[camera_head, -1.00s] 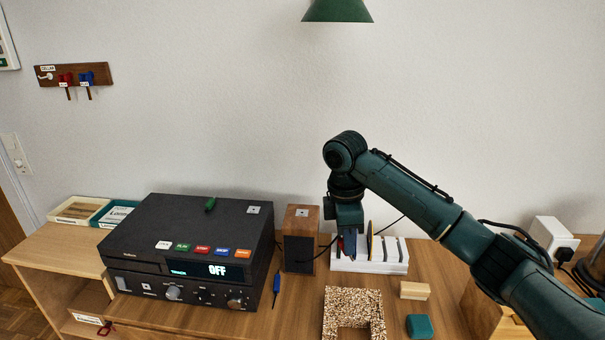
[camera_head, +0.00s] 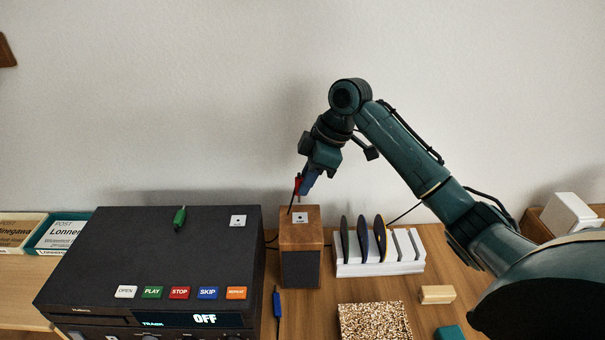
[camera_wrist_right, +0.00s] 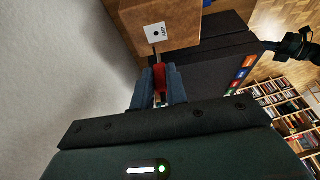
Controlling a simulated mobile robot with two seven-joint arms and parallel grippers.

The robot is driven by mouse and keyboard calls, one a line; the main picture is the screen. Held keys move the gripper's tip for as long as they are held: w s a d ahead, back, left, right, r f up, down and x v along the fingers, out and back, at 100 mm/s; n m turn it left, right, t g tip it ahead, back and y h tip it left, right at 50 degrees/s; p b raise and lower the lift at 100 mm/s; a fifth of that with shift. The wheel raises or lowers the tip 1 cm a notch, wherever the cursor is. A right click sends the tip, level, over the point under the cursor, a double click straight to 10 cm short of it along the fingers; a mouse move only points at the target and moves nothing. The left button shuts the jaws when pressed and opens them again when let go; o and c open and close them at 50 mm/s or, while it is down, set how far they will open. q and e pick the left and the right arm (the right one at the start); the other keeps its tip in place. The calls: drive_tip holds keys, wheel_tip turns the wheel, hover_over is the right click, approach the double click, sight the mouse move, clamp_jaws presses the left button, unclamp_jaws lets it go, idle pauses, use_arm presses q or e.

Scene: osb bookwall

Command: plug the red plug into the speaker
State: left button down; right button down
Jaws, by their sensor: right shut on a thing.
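The red plug (camera_head: 297,184) is held in my right gripper (camera_head: 305,184), above the speaker (camera_head: 300,244). The speaker is a wooden box with a dark front and a white socket label (camera_head: 299,217) on top. In the right wrist view, the blue fingers are shut around the red plug (camera_wrist_right: 160,78). Its metal tip points toward the label (camera_wrist_right: 156,33) and looks apart from the dark socket hole. A dark shape at the right wrist view's upper right may be my left gripper (camera_wrist_right: 292,46); its jaws are unclear.
A black player (camera_head: 160,255) with a green plug (camera_head: 179,217) on top stands left of the speaker. A white rack (camera_head: 380,265) with discs stands on its right. A blue tool (camera_head: 277,304) and a speckled block (camera_head: 374,321) lie in front.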

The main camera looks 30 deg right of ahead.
use_arm(q)
drive_tip(key=shift+s+r, duration=0.1)
use_arm(e)
drive_tip(key=shift+s+r, duration=0.1)
drive_tip(key=shift+f+b, duration=0.35)
drive_tip(key=shift+f, duration=1.4)
drive_tip(key=shift+f+b, duration=0.3)
drive_tip(key=shift+f, duration=0.65)
use_arm(q)
drive_tip(key=shift+d+f, duration=0.1)
drive_tip(key=shift+f, duration=0.3)
use_arm(e)
drive_tip(key=shift+f, duration=0.25)
use_arm(q)
drive_tip(key=shift+r, duration=0.15)
drive_tip(key=shift+w+r+p, duration=0.3)
drive_tip(key=shift+r+p, duration=0.1)
drive_tip(key=shift+r, duration=0.05)
drive_tip(key=shift+r, duration=0.2)
drive_tip(key=shift+s+f, duration=0.2)
drive_tip(key=shift+s, duration=0.15)
